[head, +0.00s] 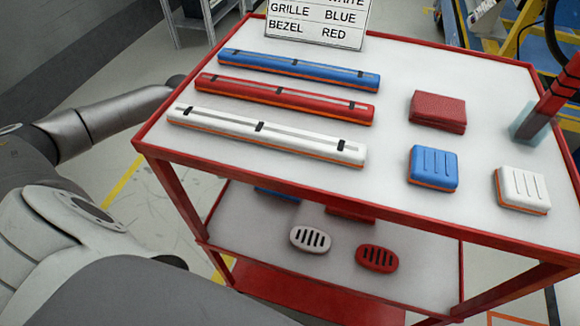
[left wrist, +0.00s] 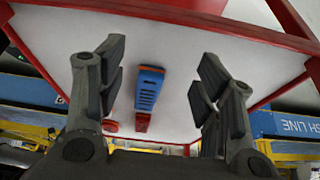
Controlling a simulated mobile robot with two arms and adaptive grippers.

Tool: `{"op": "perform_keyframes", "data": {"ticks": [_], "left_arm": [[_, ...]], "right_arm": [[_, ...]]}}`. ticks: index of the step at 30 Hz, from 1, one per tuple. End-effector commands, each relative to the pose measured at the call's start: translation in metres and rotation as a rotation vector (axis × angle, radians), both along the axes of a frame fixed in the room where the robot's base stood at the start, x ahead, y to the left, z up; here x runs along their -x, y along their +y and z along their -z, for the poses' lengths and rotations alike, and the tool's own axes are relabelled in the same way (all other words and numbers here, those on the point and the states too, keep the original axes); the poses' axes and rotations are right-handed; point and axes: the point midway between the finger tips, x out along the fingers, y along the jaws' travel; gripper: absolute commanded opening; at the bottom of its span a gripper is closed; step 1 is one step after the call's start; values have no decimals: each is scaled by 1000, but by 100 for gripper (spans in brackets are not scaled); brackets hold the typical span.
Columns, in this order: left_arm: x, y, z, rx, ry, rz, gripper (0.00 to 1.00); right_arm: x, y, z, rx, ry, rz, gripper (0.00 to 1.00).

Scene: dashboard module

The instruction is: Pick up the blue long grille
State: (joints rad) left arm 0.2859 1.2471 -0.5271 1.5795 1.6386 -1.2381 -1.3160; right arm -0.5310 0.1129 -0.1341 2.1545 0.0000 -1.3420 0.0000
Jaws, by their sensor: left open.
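The blue long grille (left wrist: 149,88), slotted with an orange side, lies on the white shelf in the left wrist view. In the head view a small blue strip (head: 277,194) shows on the lower shelf (head: 255,235), mostly hidden by the upper tray; it looks like the same grille. My left gripper (left wrist: 160,78) is open, its fingers on either side of the grille in the picture, apart from it and empty. The left gripper's fingers are not visible in the head view. My right gripper is not in view.
A red piece (left wrist: 142,122) lies beyond the grille. White (head: 310,238) and red (head: 377,258) slotted ovals lie on the lower shelf. The red-rimmed upper tray (head: 320,215) overhangs, carrying long blue (head: 300,67), red (head: 285,97) and white (head: 265,135) bars.

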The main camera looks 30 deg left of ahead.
Motion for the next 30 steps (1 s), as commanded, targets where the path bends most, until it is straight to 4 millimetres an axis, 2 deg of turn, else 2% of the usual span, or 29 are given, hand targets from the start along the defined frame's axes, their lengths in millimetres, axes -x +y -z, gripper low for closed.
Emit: {"op": "perform_keyframes", "data": {"ticks": [9,15,23,30], "left_arm": [[-13,-67,0,6,-3,7,61],[-20,-101,0,5,-3,2,61],[-21,-115,6,1,0,1,61],[-23,-127,36,1,2,1,61]], "right_arm": [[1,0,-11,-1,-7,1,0],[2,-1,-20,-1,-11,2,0],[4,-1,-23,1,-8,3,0],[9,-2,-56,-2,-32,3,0]]}}
